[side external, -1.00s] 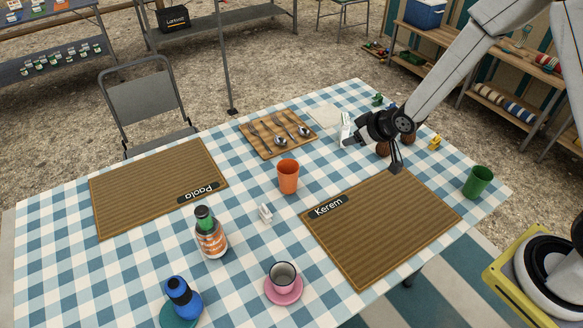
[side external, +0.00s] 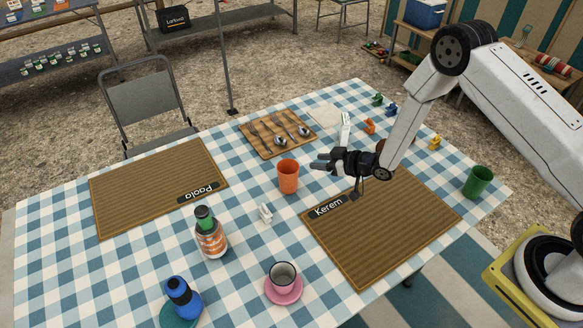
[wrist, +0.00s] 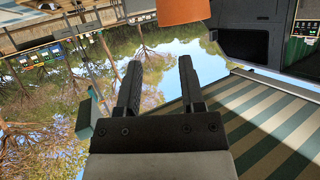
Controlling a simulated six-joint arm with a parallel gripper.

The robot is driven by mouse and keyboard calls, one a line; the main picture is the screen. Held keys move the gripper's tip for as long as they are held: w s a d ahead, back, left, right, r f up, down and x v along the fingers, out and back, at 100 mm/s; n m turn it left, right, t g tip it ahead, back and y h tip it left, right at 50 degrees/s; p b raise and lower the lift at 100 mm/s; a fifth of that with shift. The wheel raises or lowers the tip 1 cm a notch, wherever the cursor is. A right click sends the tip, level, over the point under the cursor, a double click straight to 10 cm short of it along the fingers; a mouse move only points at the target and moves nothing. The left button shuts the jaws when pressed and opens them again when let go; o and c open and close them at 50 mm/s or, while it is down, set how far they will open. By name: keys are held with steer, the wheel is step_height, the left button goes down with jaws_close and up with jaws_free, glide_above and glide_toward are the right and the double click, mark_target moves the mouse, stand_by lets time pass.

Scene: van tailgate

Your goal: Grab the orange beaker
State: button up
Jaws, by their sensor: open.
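The orange beaker (side external: 288,177) stands upright on the checked tablecloth, left of the placemat marked Kerem. My gripper (side external: 318,163) is just to the right of the beaker in the side view, level and pointing at it, with a small gap between them. In the wrist view my gripper (wrist: 158,78) shows two dark fingers spread apart with nothing between them. Part of the orange beaker (wrist: 183,10) shows at the top edge of that view, beyond the fingertips; the rest of it is cut off.
A wooden tray (side external: 262,150) with cutlery lies behind the beaker. A small white object (side external: 265,213), a bottle (side external: 211,238) and a cup on a pink saucer (side external: 283,292) stand in front. The Kerem placemat (side external: 350,250) is bare. A green cup (side external: 477,182) is far right.

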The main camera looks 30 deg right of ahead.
mark_target(291, 161)
steer(key=shift+x, duration=1.3)
steer(key=shift+w, duration=0.1)
steer(key=shift+x, duration=2.55)
steer(key=shift+a, duration=0.1)
jaws_close()
steer(key=shift+s+f, duration=0.1)
steer(key=shift+s, duration=0.1)
